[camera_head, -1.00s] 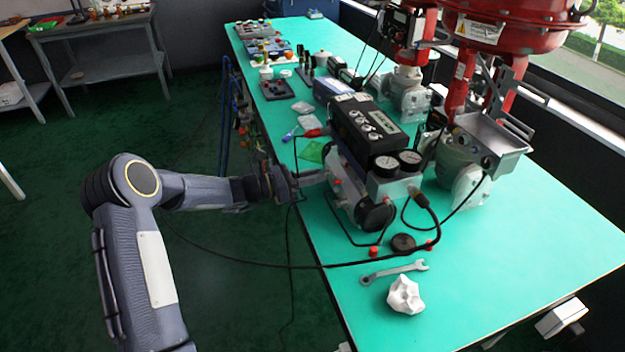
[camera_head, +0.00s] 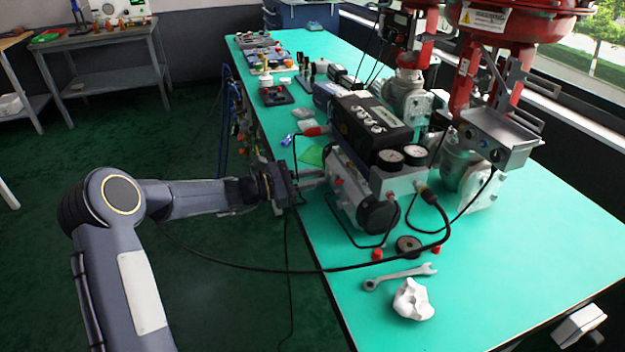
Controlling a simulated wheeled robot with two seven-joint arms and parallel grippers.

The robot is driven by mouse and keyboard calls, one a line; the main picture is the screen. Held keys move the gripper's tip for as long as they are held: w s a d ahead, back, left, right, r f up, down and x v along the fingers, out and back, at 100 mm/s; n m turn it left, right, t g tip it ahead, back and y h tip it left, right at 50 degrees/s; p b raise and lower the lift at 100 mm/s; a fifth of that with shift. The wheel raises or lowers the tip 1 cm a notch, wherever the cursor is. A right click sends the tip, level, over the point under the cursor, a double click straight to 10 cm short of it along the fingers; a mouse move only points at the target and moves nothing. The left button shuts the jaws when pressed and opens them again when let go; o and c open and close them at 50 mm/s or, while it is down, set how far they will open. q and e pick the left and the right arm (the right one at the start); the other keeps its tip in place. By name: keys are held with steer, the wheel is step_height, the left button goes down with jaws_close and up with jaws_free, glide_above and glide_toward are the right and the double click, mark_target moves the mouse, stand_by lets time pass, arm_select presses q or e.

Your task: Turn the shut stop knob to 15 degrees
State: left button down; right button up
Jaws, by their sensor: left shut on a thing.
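The valve positioner is a black-topped box (camera_head: 372,118) with several knobs on its top panel, two round gauges (camera_head: 402,157) and a silver-grey body (camera_head: 348,187) below. It stands near the left edge of the green table. My left gripper (camera_head: 318,181) reaches in from the left, roughly level, with its fingertips at the left face of the body. It is shut on a small part there; fingers and distance hide that part, so I cannot read the shut stop knob's angle. My right gripper is not in view.
A wrench (camera_head: 400,277), a white crumpled lump (camera_head: 412,300) and a dark round disc (camera_head: 408,246) lie in front of the positioner. A black cable (camera_head: 330,268) loops past the table's left edge. Red valve actuators (camera_head: 520,20) stand behind. The table's front right is clear.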

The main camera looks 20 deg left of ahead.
arm_select(q)
steer(key=c, duration=1.3)
jaws_free()
steer(key=v, duration=0.7)
steer(key=shift+s+a, duration=0.25)
steer(key=shift+a, duration=0.1)
steer(key=shift+p, duration=0.3)
